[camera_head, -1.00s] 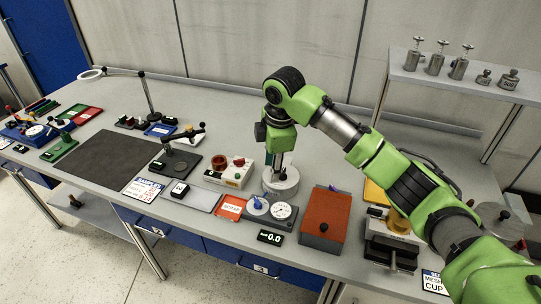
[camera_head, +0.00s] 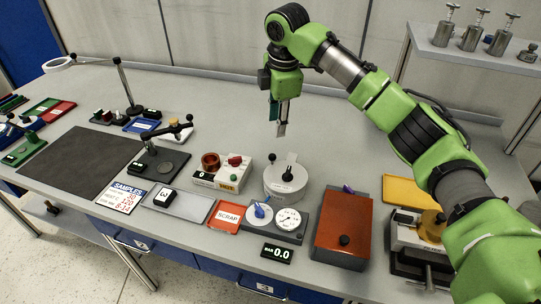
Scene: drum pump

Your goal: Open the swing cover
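A round light-grey housing (camera_head: 284,187) stands on the table near the middle. A flat lid with a black knob (camera_head: 287,176) and a black upright pin covers its top; this looks like the swing cover, and it appears closed. My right gripper (camera_head: 281,129) points down above and behind the housing, apart from it. Its fingers show edge-on, so their opening cannot be told; nothing is visible in them. My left gripper is out of view.
In front stand a gauge box (camera_head: 288,219) with a blue knob and a display (camera_head: 277,253). The table behind is clear.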

